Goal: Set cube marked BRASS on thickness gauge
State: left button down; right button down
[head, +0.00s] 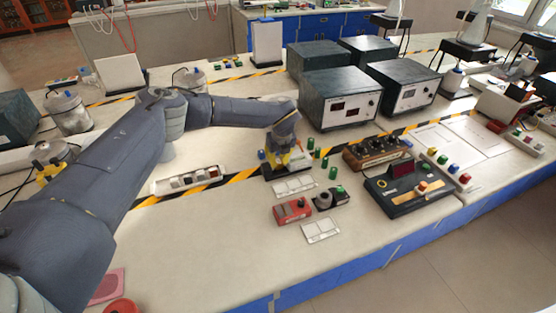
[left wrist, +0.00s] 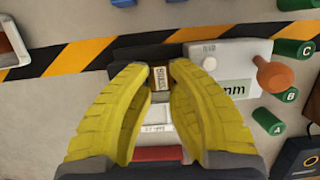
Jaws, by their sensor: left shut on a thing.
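My left gripper (head: 279,160) is over the thickness gauge (head: 299,160) in the head view. In the left wrist view its yellow fingers (left wrist: 160,82) are shut on a small tan cube marked BRASS (left wrist: 159,77), its label facing the camera. The thickness gauge (left wrist: 228,62) there has a white body with an "mm" display, an orange knob on its right and a dark part at the left. The cube is over or on that dark part; I cannot tell whether it touches. In the head view the fingers hide the cube. My right gripper is not in view.
A white tray (head: 186,180) with small blocks stands to the left. Green cylinders (left wrist: 277,122) stand right of the gauge. White plates (head: 293,185) and a red box (head: 292,210) lie in front. Large instrument boxes (head: 339,97) stand behind.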

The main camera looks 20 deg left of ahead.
pick_arm(q)
jog(key=shift+w+d+r, duration=0.15)
jog(key=shift+w+d, duration=0.1)
jog(key=shift+w, duration=0.05)
dwell(1.2)
jog(key=c, duration=1.2)
grip_release()
jog(key=c, duration=0.4)
jog(key=shift+o, duration=1)
jog(key=shift+s, duration=0.1)
jog(key=shift+c, duration=0.2)
jog(key=shift+o, duration=0.2)
